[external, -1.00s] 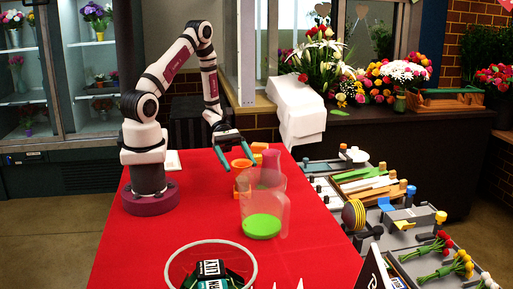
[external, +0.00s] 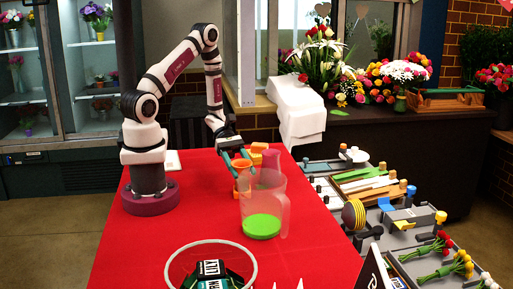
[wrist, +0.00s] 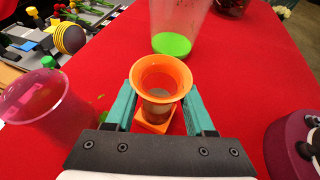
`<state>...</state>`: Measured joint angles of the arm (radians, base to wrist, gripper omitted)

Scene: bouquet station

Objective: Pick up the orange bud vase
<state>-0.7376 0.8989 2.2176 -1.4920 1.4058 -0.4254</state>
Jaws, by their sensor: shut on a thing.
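The orange bud vase (wrist: 163,77) stands upright in the wrist view, with a flared rim and a square orange foot. In the external view the orange vase (external: 242,165) is partly covered by my gripper's fingers. My gripper (external: 238,161) is low over the red table, its teal fingers on both sides of the vase. In the wrist view the fingers of my gripper (wrist: 161,106) are shut on the vase below its rim. I cannot tell whether the foot is off the table.
A clear pitcher with a green base (external: 262,226) stands close in front of the vase. A pink translucent vase (wrist: 42,105) is at the left in the wrist view. Red tabletop (external: 140,240) is free at the left.

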